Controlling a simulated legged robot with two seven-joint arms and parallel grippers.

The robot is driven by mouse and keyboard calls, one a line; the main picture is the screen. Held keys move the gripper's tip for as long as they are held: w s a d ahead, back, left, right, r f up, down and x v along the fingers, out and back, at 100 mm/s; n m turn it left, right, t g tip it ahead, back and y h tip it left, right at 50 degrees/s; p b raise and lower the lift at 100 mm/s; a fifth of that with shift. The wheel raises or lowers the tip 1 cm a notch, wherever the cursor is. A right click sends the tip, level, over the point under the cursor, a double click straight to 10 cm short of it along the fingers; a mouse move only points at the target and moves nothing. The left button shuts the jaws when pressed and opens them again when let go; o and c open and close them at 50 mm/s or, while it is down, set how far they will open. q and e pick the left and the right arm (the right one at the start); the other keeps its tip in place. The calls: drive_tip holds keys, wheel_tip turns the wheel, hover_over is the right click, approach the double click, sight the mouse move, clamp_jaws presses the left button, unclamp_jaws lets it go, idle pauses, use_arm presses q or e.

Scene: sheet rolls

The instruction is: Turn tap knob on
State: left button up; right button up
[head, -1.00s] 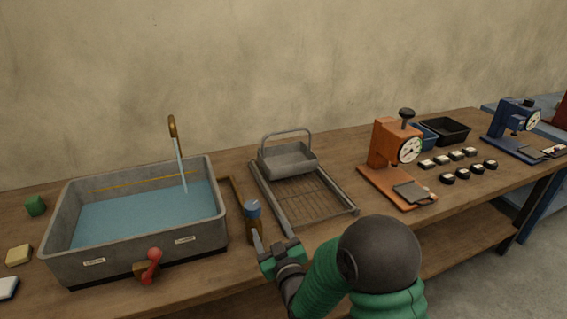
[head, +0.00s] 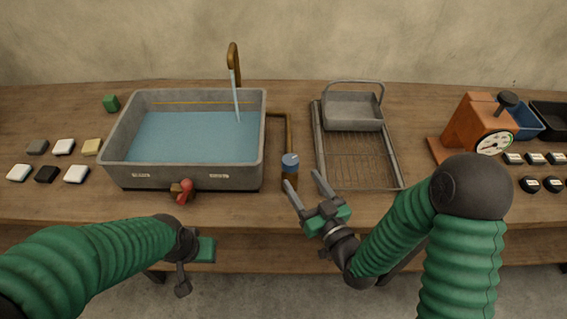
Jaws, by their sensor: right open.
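The tap knob (head: 290,161) has a blue top on a brass-brown post, at the right of the basin. A brown pipe (head: 289,125) runs behind it toward the curved brass spout (head: 233,58). A pale stream (head: 237,104) hangs from the spout into the grey basin (head: 190,178), which holds blue water (head: 185,138). My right gripper (head: 304,183) is open and empty, with its fingers pointing at the knob from the front right. Contact with the knob cannot be told. My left gripper (head: 184,272) is low in front of the bench; its jaw opening is unclear.
A red handle (head: 185,190) sticks out of the basin's front. A wire rack (head: 358,165) with a grey basket (head: 352,111) stands right of the knob. An orange scale (head: 474,130) is further right. Small blocks (head: 64,147) lie at left. The bench front is mostly clear.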

sight(287, 155)
drive_tip(key=w, duration=0.3)
drive_tip(key=shift+w+r+b, duration=0.15)
drive_tip(key=shift+w+b, duration=0.1)
drive_tip(key=shift+b, duration=0.15)
drive_tip(key=w+a, duration=0.2)
drive_tip(key=w, duration=0.1)
drive_tip(key=w+a, duration=0.3)
drive_tip(key=shift+w+a, duration=0.15)
drive_tip(key=shift+a, duration=0.05)
drive_tip(key=shift+w, duration=0.2)
drive_tip(key=shift+d, duration=0.75)
drive_tip(key=shift+c, duration=1.1)
drive_tip(key=shift+a, duration=0.5)
drive_tip(key=c, duration=0.7)
drive_tip(key=shift+c, duration=1.2)
drive_tip(key=shift+d, duration=0.15)
drive_tip(key=shift+c, duration=1)
use_arm(q)
drive_tip(key=shift+d+f, duration=0.25)
drive_tip(key=shift+f, duration=0.3)
drive_tip(key=shift+d+f, duration=0.25)
drive_tip(key=shift+f, duration=0.3)
use_arm(e)
drive_tip(key=shift+w, duration=0.1)
